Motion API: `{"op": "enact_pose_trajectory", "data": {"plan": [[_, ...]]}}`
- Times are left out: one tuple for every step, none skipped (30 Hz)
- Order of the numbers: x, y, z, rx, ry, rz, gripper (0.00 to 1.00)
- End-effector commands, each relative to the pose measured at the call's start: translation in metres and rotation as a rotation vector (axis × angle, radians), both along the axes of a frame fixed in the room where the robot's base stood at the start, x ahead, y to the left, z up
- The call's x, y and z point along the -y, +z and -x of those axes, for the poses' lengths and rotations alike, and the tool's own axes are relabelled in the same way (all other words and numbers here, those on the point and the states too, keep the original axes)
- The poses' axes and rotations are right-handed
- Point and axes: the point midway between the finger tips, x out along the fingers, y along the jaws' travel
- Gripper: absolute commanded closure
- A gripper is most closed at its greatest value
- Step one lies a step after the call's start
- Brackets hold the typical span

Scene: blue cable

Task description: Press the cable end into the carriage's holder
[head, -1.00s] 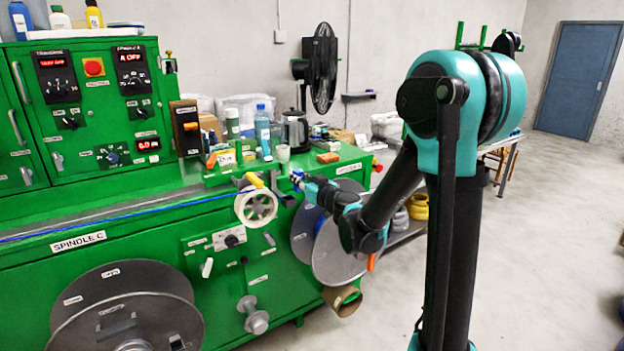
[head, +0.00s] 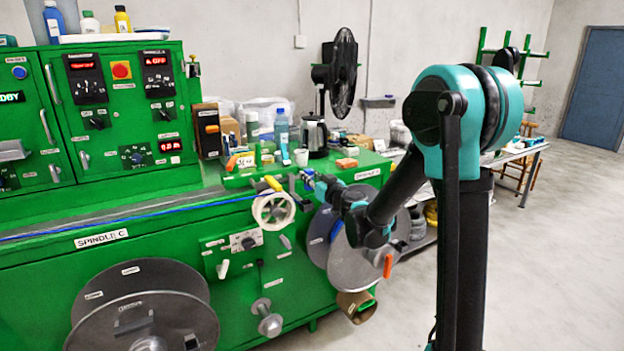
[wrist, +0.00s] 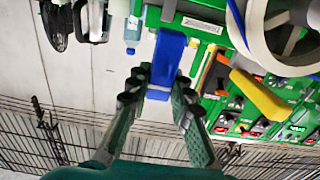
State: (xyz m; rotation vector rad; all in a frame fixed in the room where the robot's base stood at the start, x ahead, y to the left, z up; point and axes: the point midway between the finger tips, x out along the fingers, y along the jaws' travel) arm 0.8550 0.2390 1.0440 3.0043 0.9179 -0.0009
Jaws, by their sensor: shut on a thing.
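My gripper (head: 312,183) is just right of the white guide wheel (head: 273,210) at the green machine's front. The blue cable (head: 150,214) runs along the machine front towards the wheel. A blue strip also shows beside the wheel's pale rim (wrist: 258,35) in the wrist view. A yellow handle (head: 272,184) is above the wheel. I cannot make out the carriage's holder clearly.
A blue-capped bottle (head: 281,130), small cups and a kettle (head: 314,135) stand on the green top behind my gripper. A large grey reel (head: 355,240) hangs below my arm. A dark fan (head: 341,75) stands behind.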

Motion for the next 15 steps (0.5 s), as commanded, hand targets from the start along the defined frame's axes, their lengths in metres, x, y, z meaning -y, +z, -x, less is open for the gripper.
{"op": "enact_pose_trajectory", "data": {"plan": [[-0.002,0.0,-0.003,0.0,0.0,0.0,1.0],[-0.003,0.0,-0.004,0.0,0.0,0.0,1.0],[-0.004,0.0,-0.006,0.0,0.001,0.0,1.0],[-0.005,0.0,-0.007,0.0,0.001,0.0,1.0],[-0.006,0.0,-0.008,0.0,0.001,0.0,1.0],[-0.007,0.0,-0.01,0.0,0.001,0.0,1.0],[-0.008,0.0,-0.011,0.0,0.001,0.0,1.0],[-0.009,0.0,-0.012,0.0,0.001,0.0,1.0],[-0.01,0.0,-0.014,0.0,0.001,0.0,1.0],[-0.011,0.0,-0.016,0.0,0.001,0.0,1.0],[-0.012,0.0,-0.017,0.0,0.001,0.0,1.0],[-0.012,-0.003,-0.016,0.0,0.001,0.0,1.0],[-0.012,-0.005,-0.017,0.0,0.001,0.0,1.0],[-0.012,-0.007,-0.017,0.0,0.001,0.0,1.0],[-0.012,-0.009,-0.017,0.0,0.001,0.0,1.0]]}}
